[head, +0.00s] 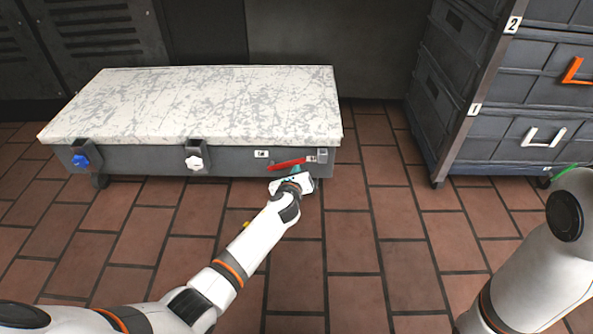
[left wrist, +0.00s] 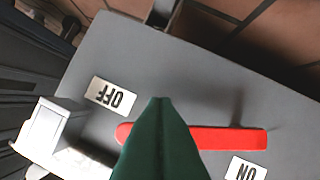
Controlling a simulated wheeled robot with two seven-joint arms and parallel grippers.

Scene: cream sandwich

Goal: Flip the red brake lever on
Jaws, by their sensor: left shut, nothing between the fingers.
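The red brake lever (head: 287,164) is on the front face of the grey box, near its right end. In the left wrist view the lever (left wrist: 228,139) runs nearly level across the picture. Its right end is beside the ON label (left wrist: 247,169), and its left end is below the OFF label (left wrist: 111,95). The labels appear upside down there. My left gripper (head: 296,169) is at the lever, with its green fingers (left wrist: 160,100) shut and empty. They hide part of the lever, and I cannot tell whether they touch it.
The box has a speckled white top (head: 200,105), a blue knob (head: 80,160) and a white knob (head: 194,163) on its front. A wheeled drawer cart (head: 510,110) stands at the right. Tiled floor (head: 350,240) is open in front. My right arm is at lower right.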

